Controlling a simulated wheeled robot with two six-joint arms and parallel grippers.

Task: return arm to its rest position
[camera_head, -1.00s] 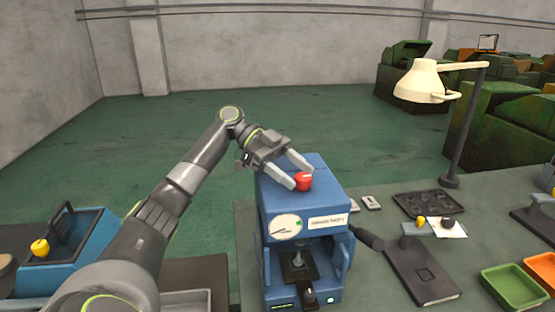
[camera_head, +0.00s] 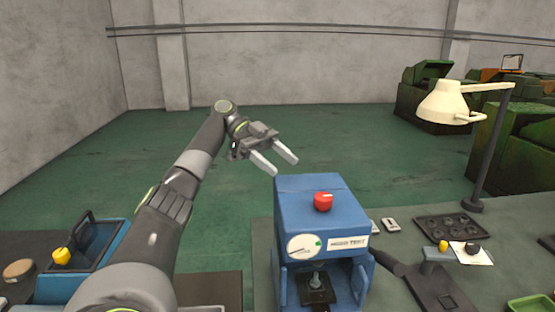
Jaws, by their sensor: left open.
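My left arm reaches in from the lower left. Its gripper (camera_head: 279,164) is open and empty. It is in the air, above and to the left of the red knob (camera_head: 323,201) on top of the blue testing machine (camera_head: 292,207), and apart from it. The machine has a round gauge (camera_head: 304,246) and a label on its front. My right gripper is not in view.
A cream lamp (camera_head: 446,104) stands on the grey bench at right, with a dark tray (camera_head: 447,228) and a dark hand-tool stand (camera_head: 437,284). A blue bin (camera_head: 112,262) is at lower left. Green floor beyond is clear; green machines stand at back right.

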